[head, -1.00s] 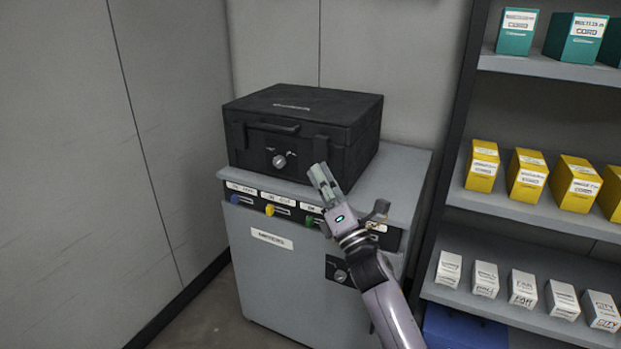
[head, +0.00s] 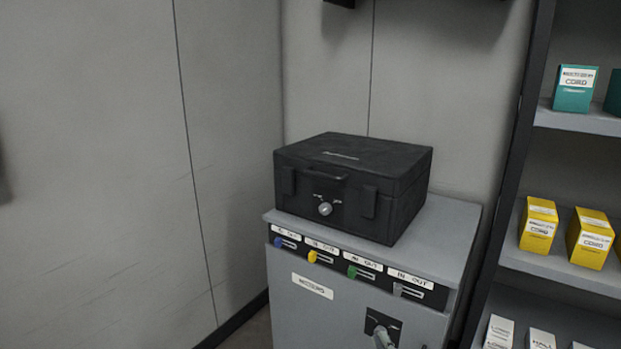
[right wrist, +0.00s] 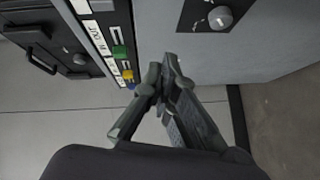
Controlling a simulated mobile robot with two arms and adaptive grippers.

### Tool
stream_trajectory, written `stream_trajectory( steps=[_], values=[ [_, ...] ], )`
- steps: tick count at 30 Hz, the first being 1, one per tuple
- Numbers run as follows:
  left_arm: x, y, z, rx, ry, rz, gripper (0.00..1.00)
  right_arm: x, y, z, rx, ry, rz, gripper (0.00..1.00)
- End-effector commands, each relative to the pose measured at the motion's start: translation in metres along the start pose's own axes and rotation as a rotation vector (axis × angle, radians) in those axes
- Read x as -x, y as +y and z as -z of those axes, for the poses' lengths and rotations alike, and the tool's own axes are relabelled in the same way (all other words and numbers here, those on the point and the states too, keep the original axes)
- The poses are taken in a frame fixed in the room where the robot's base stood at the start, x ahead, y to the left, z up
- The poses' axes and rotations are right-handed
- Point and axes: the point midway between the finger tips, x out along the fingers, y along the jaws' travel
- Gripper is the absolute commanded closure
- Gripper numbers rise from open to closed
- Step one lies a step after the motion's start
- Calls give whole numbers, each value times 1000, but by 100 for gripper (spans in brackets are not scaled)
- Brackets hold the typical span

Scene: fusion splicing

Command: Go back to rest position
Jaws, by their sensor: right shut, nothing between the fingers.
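My left gripper is in neither view.
A closed black case (head: 350,180) sits on the cabinet. Blue, yellow (head: 312,257), green and grey switches line its upper front. A shelf (head: 585,120) with teal, yellow and white boxes stands at right. Walls stand behind and at left.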

Motion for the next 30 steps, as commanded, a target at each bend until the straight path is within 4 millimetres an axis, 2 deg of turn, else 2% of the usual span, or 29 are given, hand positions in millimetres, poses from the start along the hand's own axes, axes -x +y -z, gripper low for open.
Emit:
stream_trajectory(
  steps=[1,3,5,6,8,9,11,12,15,21,25,27,30],
  values=[
    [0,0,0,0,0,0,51,15,-40,-12,-86,-40,88,100],
    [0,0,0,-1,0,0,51,37,-88,-25,-210,-103,196,100],
    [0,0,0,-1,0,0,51,59,-127,-36,-312,-163,284,100],
    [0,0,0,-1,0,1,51,76,-152,-42,-378,-207,340,100],
    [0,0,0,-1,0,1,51,103,-189,-50,-473,-277,422,100],
    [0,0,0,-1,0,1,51,123,-212,-55,-535,-328,475,100],
    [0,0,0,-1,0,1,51,154,-246,-62,-624,-409,550,100],
    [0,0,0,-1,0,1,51,176,-266,-65,-680,-464,597,100],
    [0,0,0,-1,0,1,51,230,-310,-71,-804,-603,698,100],
    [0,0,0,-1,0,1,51,326,-368,-74,-981,-857,842,100],
    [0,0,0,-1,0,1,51,384,-393,-72,-1065,-1014,910,100],
    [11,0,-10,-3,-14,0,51,395,-385,-71,-1067,-1028,916,100],
    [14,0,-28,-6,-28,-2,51,412,-386,-73,-1058,-1034,926,100]
  ],
)
